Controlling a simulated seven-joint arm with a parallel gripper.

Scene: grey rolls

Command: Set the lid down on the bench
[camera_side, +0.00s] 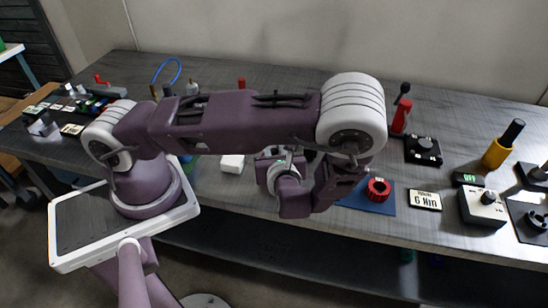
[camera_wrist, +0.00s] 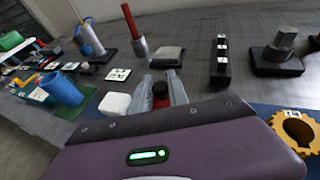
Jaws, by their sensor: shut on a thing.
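The grey bench (camera_wrist: 205,85) extends beyond the fingers. In the side view my arm crosses in front of the bench (camera_side: 445,115), and the fingertips and lid cannot be made out clearly.
A white block (camera_wrist: 115,104) stands left of the fingers, with a blue cup (camera_wrist: 62,91) farther left. A dark grey block (camera_wrist: 168,57) lies beyond them. A yellow toothed ring (camera_wrist: 297,133) is at the right. In the side view a red ring (camera_side: 377,188) sits on a blue mat (camera_side: 351,201).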

